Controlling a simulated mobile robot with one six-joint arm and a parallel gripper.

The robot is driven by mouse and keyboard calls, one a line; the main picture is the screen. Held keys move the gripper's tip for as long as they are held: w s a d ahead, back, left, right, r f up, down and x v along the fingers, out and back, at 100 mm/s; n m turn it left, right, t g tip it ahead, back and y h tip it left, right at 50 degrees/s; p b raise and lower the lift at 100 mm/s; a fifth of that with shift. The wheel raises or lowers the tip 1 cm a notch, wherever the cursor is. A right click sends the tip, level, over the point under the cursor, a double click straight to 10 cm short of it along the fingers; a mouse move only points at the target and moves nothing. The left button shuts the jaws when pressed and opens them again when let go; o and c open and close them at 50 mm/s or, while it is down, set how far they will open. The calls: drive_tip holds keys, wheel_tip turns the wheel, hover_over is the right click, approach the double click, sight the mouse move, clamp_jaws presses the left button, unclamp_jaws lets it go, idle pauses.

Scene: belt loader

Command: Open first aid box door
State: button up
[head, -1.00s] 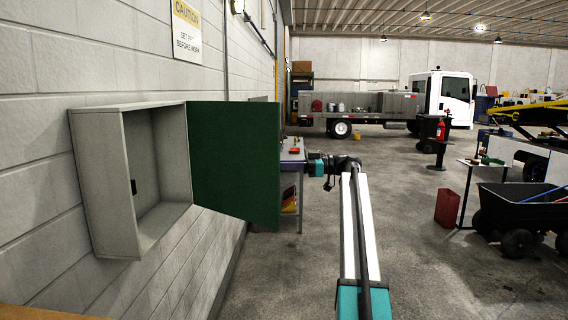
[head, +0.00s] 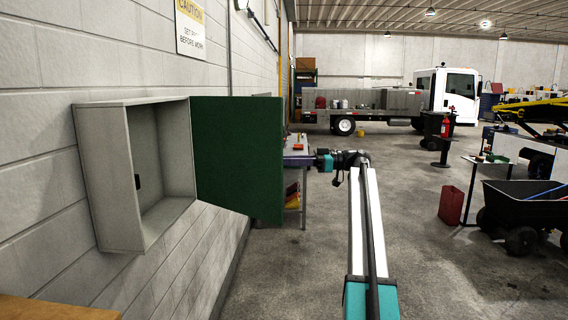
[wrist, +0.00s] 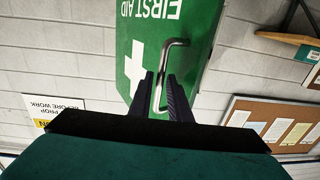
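The grey first aid box (head: 120,178) is fixed to the wall at the left of the head view. Its green door (head: 238,155) stands swung wide open, and the inside looks empty. In the wrist view the door's outer face (wrist: 195,55) shows FIRST AID lettering and a white cross, upside down. A bent metal handle (wrist: 163,65) sticks out from it. My gripper (wrist: 161,78) has its two dark fingers apart, one on each side of the handle, with gaps visible. In the head view the door hides the fingertips.
A workbench (head: 297,150) stands behind the door. A black cart (head: 530,205) and a red container (head: 451,205) are at the right. A white truck (head: 446,95) is far back. The floor right of my arm is mostly clear.

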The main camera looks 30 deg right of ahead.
drive_tip(key=p+v, duration=0.8)
drive_tip(key=v, duration=0.4)
idle(0.5)
drive_tip(key=shift+s+d+f, duration=0.1)
drive_tip(key=shift+d, duration=0.05)
